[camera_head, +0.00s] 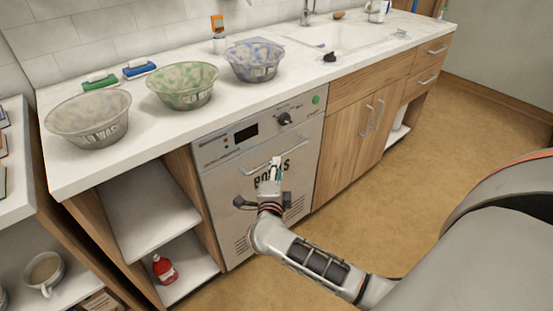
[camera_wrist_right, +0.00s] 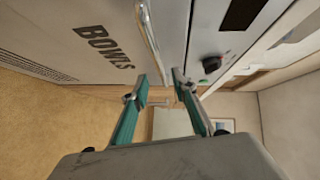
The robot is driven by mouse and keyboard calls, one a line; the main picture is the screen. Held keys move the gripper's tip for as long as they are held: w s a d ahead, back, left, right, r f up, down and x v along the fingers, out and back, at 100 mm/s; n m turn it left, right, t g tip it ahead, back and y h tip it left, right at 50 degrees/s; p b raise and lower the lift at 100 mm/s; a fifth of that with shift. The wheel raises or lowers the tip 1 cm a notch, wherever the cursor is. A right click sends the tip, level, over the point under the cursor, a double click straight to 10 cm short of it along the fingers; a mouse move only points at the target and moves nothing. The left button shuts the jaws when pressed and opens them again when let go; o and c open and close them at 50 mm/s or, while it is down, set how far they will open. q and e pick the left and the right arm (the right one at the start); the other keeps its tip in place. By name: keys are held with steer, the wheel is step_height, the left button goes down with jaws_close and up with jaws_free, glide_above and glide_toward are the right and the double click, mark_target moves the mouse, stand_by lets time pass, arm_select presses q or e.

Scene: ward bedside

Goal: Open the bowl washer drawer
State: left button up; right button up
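The bowl washer (camera_head: 222,181) is a grey front under the counter, marked "BOWLS", with a display and knob above. Its drawer looks shut. The drawer's bar handle (camera_head: 255,169) runs across the upper front; it also shows in the right wrist view (camera_wrist_right: 149,38). My right gripper (camera_head: 276,163) is at the handle's right part. In the right wrist view its two teal fingers (camera_wrist_right: 160,76) are apart, and the bar's end lies in line with the gap between them. I cannot tell whether they touch it. My left gripper is not in view.
Grey (camera_head: 90,119), green (camera_head: 184,86) and blue (camera_head: 254,62) patterned bowls stand on the counter (camera_head: 135,148). A sink (camera_head: 335,37) is at the back right. Wooden cupboards (camera_head: 345,130) adjoin the washer on the right. A red bottle (camera_head: 164,269) sits on the open shelf at left. Floor in front is clear.

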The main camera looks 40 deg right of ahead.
steer(key=b+x, duration=0.1)
steer(key=x, duration=0.5)
steer(key=shift+w+d+f, duration=0.2)
steer(key=shift+w+d, duration=0.05)
steer(key=shift+d, duration=0.05)
steer(key=shift+w+d, duration=0.25)
steer(key=shift+w, duration=0.05)
steer(key=shift+r, duration=0.1)
steer(key=shift+c, duration=0.4)
jaws_close()
